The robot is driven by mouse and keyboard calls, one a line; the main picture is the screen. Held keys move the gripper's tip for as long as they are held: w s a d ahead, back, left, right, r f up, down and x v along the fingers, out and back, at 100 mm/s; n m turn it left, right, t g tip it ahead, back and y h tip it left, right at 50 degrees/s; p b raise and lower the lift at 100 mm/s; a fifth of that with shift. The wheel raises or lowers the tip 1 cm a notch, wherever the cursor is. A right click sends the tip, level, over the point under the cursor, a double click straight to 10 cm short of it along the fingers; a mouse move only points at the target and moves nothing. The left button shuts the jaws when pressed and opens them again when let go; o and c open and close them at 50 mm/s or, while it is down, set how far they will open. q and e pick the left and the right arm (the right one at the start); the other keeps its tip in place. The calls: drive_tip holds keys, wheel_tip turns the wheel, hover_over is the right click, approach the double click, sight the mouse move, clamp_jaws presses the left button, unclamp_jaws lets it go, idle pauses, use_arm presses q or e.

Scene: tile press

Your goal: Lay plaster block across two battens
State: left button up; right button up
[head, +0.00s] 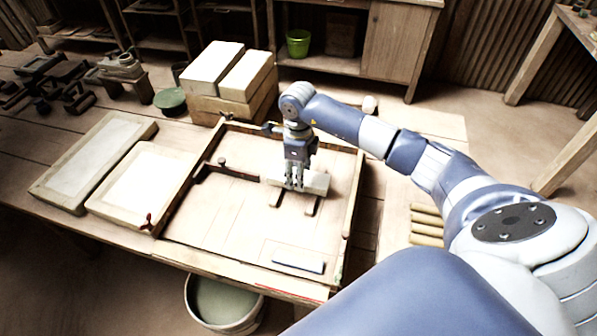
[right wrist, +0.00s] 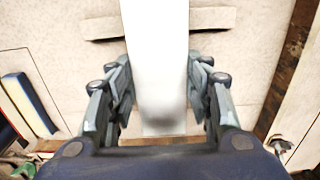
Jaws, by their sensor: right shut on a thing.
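My right gripper (head: 296,186) is shut on a pale plaster block (head: 317,183) inside the wooden frame on the table. In the right wrist view the block (right wrist: 157,45) runs lengthwise between the two fingers (right wrist: 160,100). Two thin battens lie below it, a left one (head: 275,199) and a right one (head: 312,206). The block lies crosswise over both; their middles are hidden. I cannot tell whether it touches them or hangs just above. One batten also shows in the right wrist view (right wrist: 102,28). My left gripper is not in view.
The low wooden frame (head: 352,195) surrounds the work area. A blue-edged tool (head: 298,267) lies near its front, and a dark bar (head: 230,172) at its left. White slabs (head: 140,180) lie left; stacked blocks (head: 212,66) stand behind. The frame's front left floor is clear.

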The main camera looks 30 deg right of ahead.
drive_tip(key=shift+f, duration=0.15)
drive_tip(key=o, duration=1.4)
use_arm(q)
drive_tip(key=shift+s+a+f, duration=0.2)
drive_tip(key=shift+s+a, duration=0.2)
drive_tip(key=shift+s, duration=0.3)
use_arm(e)
drive_tip(key=shift+r, duration=0.2)
drive_tip(key=shift+r+p, duration=0.35)
drive_tip(key=shift+p, duration=0.1)
use_arm(q)
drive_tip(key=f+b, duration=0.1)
drive_tip(key=b, duration=0.1)
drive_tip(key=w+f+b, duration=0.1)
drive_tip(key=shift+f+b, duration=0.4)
use_arm(e)
wheel_tip(320, 180, up, 12)
drive_tip(key=shift+f, duration=0.15)
